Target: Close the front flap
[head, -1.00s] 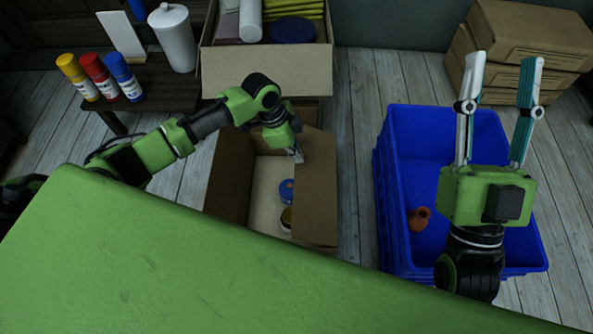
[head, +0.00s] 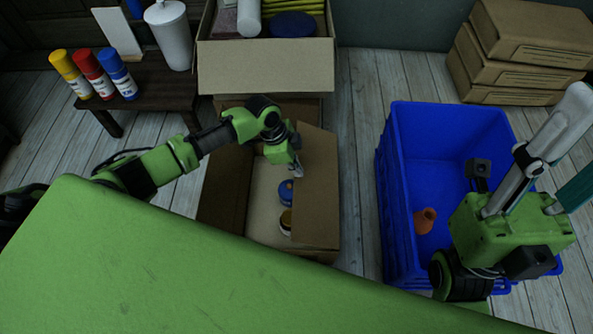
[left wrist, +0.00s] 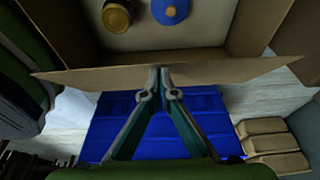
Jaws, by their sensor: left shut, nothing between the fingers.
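An open cardboard box (head: 266,205) stands on the floor. A blue-lidded jar (head: 286,192) and a dark jar with a yellowish rim (head: 286,221) are inside it. A broad flap (head: 318,190) on the box's right side leans inward over part of the opening. My left gripper (head: 298,170) is shut and empty at this flap's inner edge. In the left wrist view its closed fingertips (left wrist: 160,70) meet the flap's edge; contact is hard to confirm. Another flap (head: 225,185) stands at the left. The front of the box is partly hidden by my green body. My right gripper (head: 572,150) is open and empty.
A blue crate (head: 392,215) with a small orange clay pot (head: 424,220) stands right of the box. A filled carton (head: 265,68) is behind. Spray cans (head: 92,72) stand on a dark stool at left. Stacked cartons (head: 520,45) are at back right.

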